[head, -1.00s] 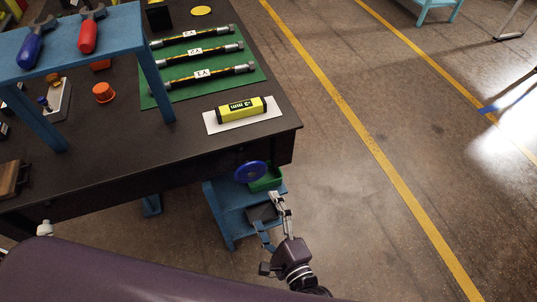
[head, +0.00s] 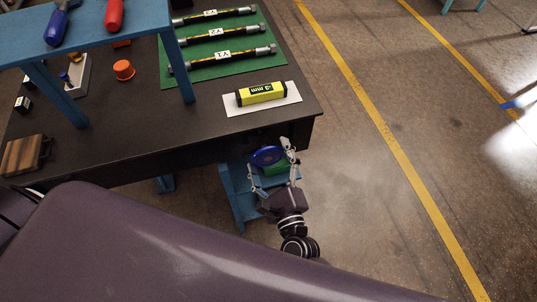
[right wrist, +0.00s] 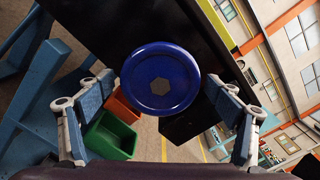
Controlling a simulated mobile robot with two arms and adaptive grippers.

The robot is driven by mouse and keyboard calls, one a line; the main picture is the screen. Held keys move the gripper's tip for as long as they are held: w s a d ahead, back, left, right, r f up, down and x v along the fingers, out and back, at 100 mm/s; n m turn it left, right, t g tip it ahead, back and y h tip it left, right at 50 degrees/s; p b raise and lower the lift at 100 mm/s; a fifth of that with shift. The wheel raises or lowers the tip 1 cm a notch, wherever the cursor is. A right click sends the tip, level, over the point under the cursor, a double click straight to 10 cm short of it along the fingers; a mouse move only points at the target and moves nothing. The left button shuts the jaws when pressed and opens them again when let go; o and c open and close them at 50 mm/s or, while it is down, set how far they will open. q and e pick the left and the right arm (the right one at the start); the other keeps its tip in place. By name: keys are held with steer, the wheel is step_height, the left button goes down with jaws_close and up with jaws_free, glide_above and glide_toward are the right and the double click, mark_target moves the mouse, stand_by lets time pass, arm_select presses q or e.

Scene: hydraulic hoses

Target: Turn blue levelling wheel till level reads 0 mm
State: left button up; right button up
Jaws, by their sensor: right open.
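The blue levelling wheel (head: 267,156) sits on the front face of the dark bench, below its top edge. My right gripper (head: 271,163) is open, with one finger to each side of the wheel. In the right wrist view its fingertips (right wrist: 160,92) stand apart from the wheel's rim. The yellow level (head: 261,93) lies on a white plate on the bench top and its display reads about -3 mm, though the sign and digit are small. My left gripper is not in view.
A blue rack (head: 180,60) stands on the bench with red and blue handled tools. Hoses lie on a green mat (head: 205,75). An orange cap (head: 123,69) and a wooden block (head: 24,154) are on the bench.

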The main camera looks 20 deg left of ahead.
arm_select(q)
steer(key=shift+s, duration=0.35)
arm_select(e)
steer(key=c, duration=1.2)
steer(key=n+p, duration=0.1)
steer(key=n, duration=0.4)
steer(key=shift+n, duration=0.4)
steer(key=n+p, duration=0.1)
steer(key=n, duration=0.5)
steer(key=shift+r, duration=0.15)
steer(key=n+p, duration=0.2)
steer(key=n, duration=0.5)
steer(key=shift+n, duration=0.3)
steer(key=n, duration=0.3)
steer(key=shift+n, duration=0.3)
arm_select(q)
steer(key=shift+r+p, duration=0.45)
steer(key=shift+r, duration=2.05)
arm_select(e)
steer(key=shift+n, duration=1.8)
